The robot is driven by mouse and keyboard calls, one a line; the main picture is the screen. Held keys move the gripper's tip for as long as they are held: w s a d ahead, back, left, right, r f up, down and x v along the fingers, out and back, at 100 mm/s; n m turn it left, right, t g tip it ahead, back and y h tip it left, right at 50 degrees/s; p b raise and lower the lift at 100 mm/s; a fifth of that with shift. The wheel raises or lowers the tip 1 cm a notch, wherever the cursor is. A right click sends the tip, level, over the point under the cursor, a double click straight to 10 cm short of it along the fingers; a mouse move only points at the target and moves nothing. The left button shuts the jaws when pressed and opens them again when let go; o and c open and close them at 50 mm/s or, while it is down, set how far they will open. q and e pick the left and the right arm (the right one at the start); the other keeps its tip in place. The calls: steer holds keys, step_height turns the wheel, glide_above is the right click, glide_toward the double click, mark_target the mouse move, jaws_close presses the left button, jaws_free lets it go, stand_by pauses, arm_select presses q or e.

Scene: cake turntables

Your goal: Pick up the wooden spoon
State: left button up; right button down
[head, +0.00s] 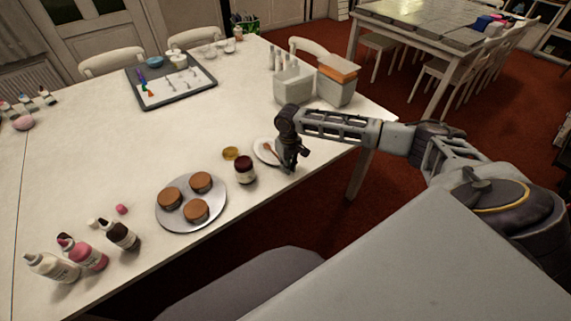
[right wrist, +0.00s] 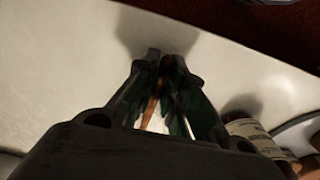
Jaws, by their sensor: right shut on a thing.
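The wooden spoon (head: 269,149) lies over a small white plate (head: 260,158) near the table's front edge in the head view. My right gripper (head: 287,167) reaches down at the plate's right side and is shut on the spoon. In the right wrist view the spoon's brown handle (right wrist: 153,103) runs between the dark fingers (right wrist: 165,60). The fingers and gripper body hide part of the spoon. I cannot tell whether the spoon is clear of the plate. My left gripper is not in view.
A round tray (head: 180,222) holds three brown cakes. White and orange-topped containers (head: 338,86) stand behind my right arm. The table's middle is clear.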

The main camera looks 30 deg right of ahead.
steer(key=shift+r, duration=0.7)
step_height(320, 180, up, 8)
steer(key=shift+f, duration=0.15)
steer(key=shift+r, duration=0.35)
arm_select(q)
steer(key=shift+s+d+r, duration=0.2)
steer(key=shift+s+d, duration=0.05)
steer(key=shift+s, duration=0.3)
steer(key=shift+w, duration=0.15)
